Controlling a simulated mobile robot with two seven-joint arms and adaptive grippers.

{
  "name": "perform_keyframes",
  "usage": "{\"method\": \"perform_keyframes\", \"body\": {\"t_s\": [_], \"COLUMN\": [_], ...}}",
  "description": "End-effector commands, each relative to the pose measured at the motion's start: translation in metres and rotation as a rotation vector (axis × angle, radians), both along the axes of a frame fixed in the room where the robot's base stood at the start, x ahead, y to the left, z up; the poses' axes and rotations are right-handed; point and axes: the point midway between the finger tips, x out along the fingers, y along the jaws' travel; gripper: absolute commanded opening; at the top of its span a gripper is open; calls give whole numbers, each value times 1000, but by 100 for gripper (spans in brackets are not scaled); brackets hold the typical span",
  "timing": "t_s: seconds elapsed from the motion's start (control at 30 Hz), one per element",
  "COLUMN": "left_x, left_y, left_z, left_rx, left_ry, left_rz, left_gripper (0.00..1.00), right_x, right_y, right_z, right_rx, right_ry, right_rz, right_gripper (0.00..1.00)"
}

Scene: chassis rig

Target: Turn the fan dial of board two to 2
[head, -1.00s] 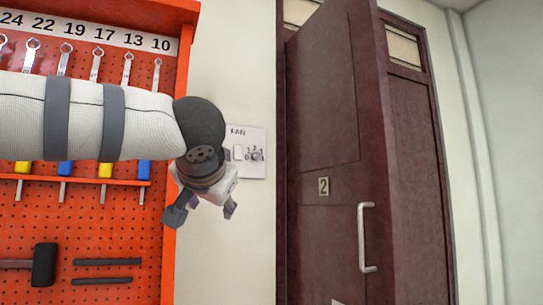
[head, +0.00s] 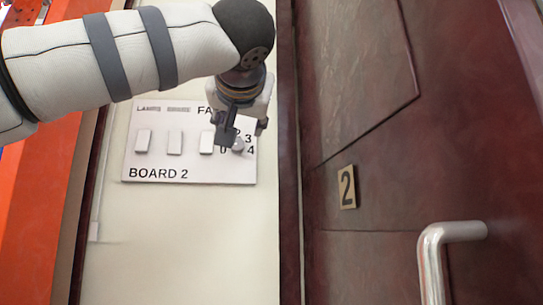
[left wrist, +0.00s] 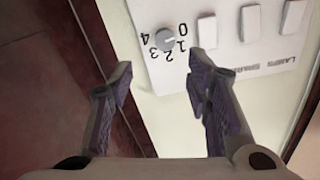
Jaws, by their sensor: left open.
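Board two (head: 212,174), a white panel marked BOARD 2, hangs on the pale wall. Its fan dial (head: 238,146) is a small grey knob at the right, ringed by 0 to 4. My left gripper (head: 235,128) is in front of it and hides some of the FAN label and numbers. In the left wrist view the fan dial (left wrist: 166,39) appears upside down, beyond the open fingertips of my left gripper (left wrist: 158,70), apart from them. A pale mark on the knob seems to point towards the 0 side. My right gripper is not in view.
Several white rocker switches (head: 174,142) sit left of the dial. A dark red door (head: 370,110) with a 2 plate (head: 347,187) and a metal handle (head: 440,245) stands close on the right. An orange pegboard (head: 40,210) is at the left.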

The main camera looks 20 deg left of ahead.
Motion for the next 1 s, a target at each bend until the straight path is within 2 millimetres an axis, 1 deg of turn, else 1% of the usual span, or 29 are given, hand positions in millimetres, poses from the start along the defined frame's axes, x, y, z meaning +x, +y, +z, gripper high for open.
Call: {"method": "perform_keyframes", "body": {"t_s": [0.07,0.17,0.23,0.3,0.4,0.47,0.53,0.6,0.8,1.0], "left_x": [0,9,23,42,57,64,80,91,106,108], "left_y": [1,5,13,21,27,31,39,43,50,52], "left_z": [2,1,2,-1,-1,2,0,1,1,1], "left_rx": [-1,0,0,1,5,4,0,0,1,2], "left_ry": [-3,-2,-4,-1,4,-5,-2,-6,-4,-3], "left_rz": [1,3,4,5,4,4,3,-2,-3,-2], "left_gripper": [45,45,45,45,45,45,45,45,45,45], "right_x": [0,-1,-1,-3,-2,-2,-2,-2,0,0], "right_y": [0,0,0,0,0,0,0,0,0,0], "right_z": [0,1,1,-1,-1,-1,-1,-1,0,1], "right_rx": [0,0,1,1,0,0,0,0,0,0], "right_ry": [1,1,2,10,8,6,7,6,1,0], "right_rz": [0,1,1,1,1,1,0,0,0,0], "right_gripper": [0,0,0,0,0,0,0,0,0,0]}}
